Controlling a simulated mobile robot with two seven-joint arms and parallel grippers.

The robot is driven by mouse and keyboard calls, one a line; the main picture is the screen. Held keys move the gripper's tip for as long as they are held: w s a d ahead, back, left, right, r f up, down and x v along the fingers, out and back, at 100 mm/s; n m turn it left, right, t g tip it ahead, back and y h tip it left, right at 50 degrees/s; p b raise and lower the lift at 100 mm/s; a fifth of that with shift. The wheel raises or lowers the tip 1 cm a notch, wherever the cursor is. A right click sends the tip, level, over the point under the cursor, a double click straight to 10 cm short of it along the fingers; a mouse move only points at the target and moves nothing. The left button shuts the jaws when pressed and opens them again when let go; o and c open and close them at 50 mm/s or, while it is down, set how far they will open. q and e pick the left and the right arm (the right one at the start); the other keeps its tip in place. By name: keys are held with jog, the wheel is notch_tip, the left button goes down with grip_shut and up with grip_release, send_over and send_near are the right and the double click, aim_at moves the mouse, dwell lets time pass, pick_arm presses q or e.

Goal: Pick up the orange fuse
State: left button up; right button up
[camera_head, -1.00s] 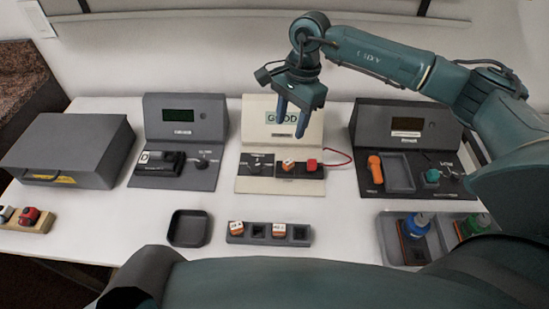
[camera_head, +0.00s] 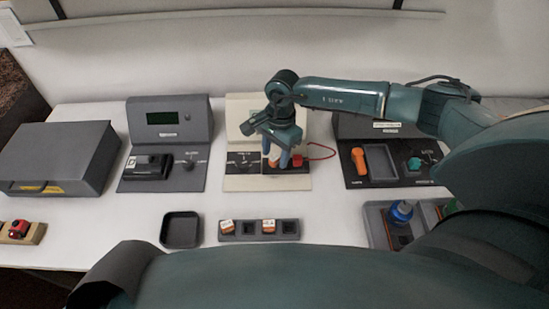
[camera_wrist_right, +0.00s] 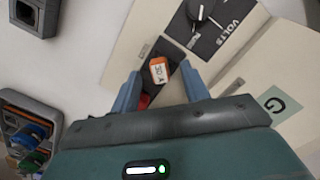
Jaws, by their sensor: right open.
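The orange fuse (camera_wrist_right: 158,70) has a white labelled top and sits in the dark socket strip of the cream tester (camera_head: 240,183). In the head view its orange side shows partly, behind my right gripper's fingers. My right gripper (camera_head: 277,160) is open and low over the tester. In the right wrist view its two fingers (camera_wrist_right: 160,88) lie on either side of the fuse, with gaps; I cannot tell whether the tips are level with it. Two similar orange-and-white fuses (camera_head: 227,226) (camera_head: 268,226) sit in a grey holder (camera_head: 247,237) in front. My left gripper is not in view.
A red block (camera_head: 297,160) with a red wire is right beside the fingers. A grey meter (camera_head: 190,140) stands left, and a dark station with an orange handle (camera_head: 359,160) right. An empty black tray (camera_head: 181,230) lies in front. Bare white table lies between.

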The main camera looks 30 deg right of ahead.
jog(key=shift+f, duration=0.45)
jog(key=shift+c, duration=0.2)
jog(key=shift+r, duration=0.1)
grip_shut()
